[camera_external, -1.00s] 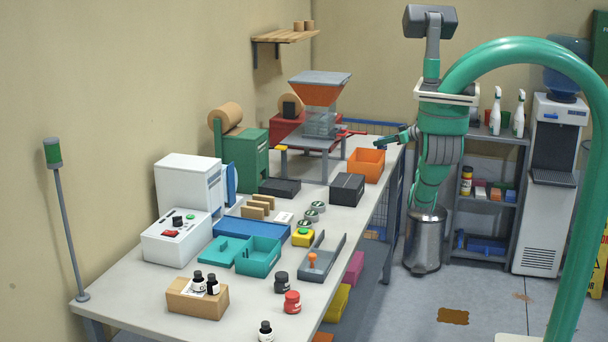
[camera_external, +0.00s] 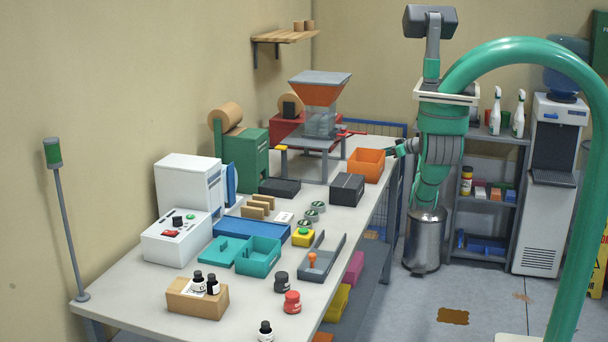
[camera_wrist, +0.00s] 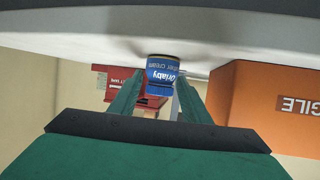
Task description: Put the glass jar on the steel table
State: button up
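In the external view my gripper (camera_external: 391,151) is low at the far right edge of the long grey table (camera_external: 130,287), partly behind the orange bin. I cannot make out the jar there.
The orange bin (camera_external: 366,166) is close beside my gripper; its wall fills the right of the wrist view (camera_wrist: 262,110). A black box (camera_external: 347,189) and a hopper stand (camera_external: 318,142) are near it. A red machine (camera_wrist: 118,88) shows behind the jar.

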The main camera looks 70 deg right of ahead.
dwell(0.3)
jog(key=v, duration=1.2)
dwell(0.3)
